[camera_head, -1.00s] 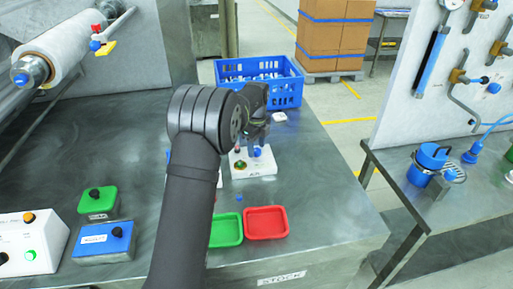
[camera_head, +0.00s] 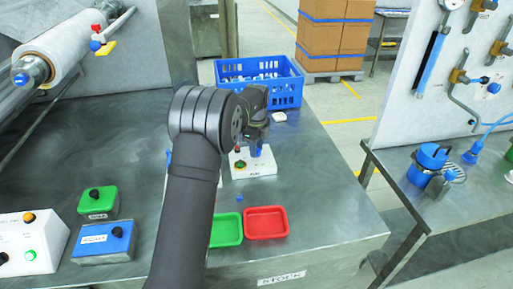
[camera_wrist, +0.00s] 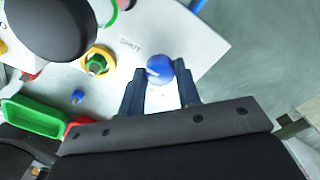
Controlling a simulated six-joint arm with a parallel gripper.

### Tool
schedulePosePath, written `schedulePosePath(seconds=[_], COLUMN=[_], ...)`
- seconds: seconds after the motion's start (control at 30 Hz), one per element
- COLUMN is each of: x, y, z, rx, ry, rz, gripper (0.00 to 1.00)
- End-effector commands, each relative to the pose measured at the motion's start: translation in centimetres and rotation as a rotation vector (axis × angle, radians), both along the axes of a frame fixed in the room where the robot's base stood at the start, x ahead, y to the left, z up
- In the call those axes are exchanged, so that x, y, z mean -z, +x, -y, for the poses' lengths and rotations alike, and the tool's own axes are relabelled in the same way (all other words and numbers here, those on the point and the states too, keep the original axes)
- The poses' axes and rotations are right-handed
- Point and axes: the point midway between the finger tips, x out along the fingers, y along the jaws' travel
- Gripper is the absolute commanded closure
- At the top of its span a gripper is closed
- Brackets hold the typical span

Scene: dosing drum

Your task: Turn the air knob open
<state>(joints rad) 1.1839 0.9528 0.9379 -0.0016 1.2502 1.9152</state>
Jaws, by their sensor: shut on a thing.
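The air knob (camera_wrist: 160,68) is a blue round knob with a pale pointer mark, on a white control box (camera_head: 240,170). In the wrist view it sits between my fingertips, beside a printed "SHUT" label (camera_wrist: 129,44). My gripper (camera_wrist: 160,80) is shut on the knob from above. In the head view my gripper (camera_head: 257,143) is over the box's right side and hides most of the knob. The box also carries a green button in a yellow ring (camera_wrist: 97,63), left of the knob in the wrist view.
A green tray (camera_head: 227,230) and a red tray (camera_head: 266,223) lie in front of the box. A blue crate (camera_head: 287,92) stands behind it. A small blue piece (camera_head: 239,198) lies between box and trays. The metal table is clear to the right.

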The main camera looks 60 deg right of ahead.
Motion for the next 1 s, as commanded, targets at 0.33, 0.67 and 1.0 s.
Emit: schedulePosePath(seconds=[0.33, 0.67, 1.0], x=[-0.02, -0.02, -0.03], y=[0.02, 0.02, 0.02], z=[0.01, 0.01, 0.01], rx=[-0.236, -0.550, -0.873], ry=[0.001, 0.002, 0.001], rz=[0.002, 0.001, 0.001], gripper=[0.92, 0.92, 0.92])
